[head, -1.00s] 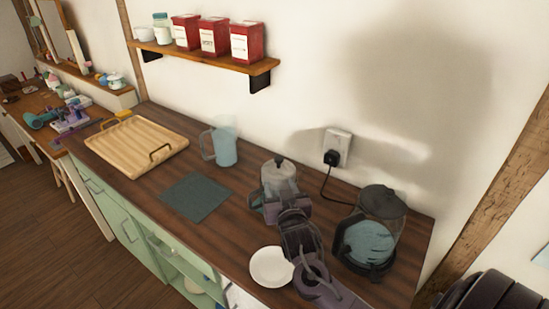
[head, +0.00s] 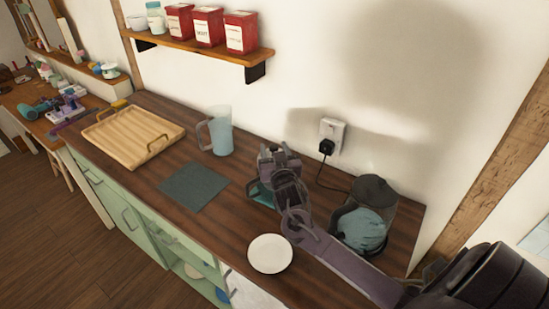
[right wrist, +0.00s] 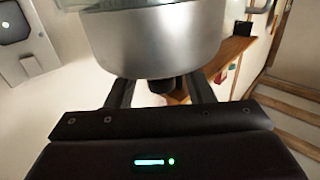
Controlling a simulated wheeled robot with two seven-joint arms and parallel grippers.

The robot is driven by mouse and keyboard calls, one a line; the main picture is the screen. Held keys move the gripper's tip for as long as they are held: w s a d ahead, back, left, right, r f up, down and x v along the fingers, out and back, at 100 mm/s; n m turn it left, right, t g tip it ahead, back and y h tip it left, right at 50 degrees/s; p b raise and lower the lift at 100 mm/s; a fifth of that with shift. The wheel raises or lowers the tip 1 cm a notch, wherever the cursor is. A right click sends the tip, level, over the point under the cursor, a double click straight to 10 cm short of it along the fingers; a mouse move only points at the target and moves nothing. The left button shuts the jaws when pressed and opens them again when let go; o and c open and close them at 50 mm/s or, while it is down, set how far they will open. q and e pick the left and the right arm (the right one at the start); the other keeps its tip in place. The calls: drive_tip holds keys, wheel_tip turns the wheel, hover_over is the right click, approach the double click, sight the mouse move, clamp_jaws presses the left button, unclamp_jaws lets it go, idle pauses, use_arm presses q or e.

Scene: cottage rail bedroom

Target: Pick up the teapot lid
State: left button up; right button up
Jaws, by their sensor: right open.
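The teapot (head: 262,193) stands on the wooden counter, mostly hidden behind my right gripper in the head view; a teal part of its side shows. My right gripper (head: 278,158) is over the teapot's top and hides the lid there. In the right wrist view a silvery round body (right wrist: 155,40) fills the top, with a small dark knob (right wrist: 160,85) at its lower side. The fingers of my right gripper are open on either side of the knob; contact cannot be told. My left gripper is not in view.
A white plate (head: 270,254) lies in front of the teapot. A glass kettle (head: 362,225) stands close to its right. A dark mat (head: 193,187), a blue jug (head: 220,133) and a wooden tray (head: 128,140) are to the left. A shelf (head: 200,45) hangs above.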

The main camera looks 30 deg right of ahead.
drive_tip(key=c, duration=1)
clamp_jaws()
